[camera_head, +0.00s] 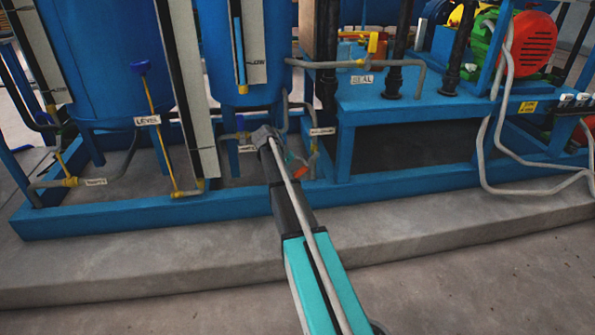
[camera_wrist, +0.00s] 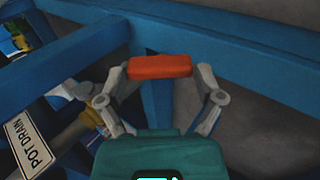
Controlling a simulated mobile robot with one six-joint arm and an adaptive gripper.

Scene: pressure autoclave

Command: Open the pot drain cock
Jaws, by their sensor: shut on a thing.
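The drain cock's red-orange handle (camera_wrist: 160,66) lies crosswise in the upper middle of the wrist view, between the two fingers of my gripper (camera_wrist: 162,80). The fingers are shut on it, one at each end. The POT DRAIN label (camera_wrist: 31,146) hangs at the left of the wrist view, by a grey pipe (camera_wrist: 66,135). The cock's body is hidden or unclear behind my gripper. In the head view my gripper (camera_head: 291,163) is low by the blue frame, under the middle tank, and a small bit of orange shows there.
Blue frame beams (camera_wrist: 235,40) run close behind and beside my gripper. In the head view, a blue base rail (camera_head: 130,215) runs along the concrete plinth (camera_head: 150,262). A pump with a red motor (camera_head: 532,42) stands at right, with loose grey cables below.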

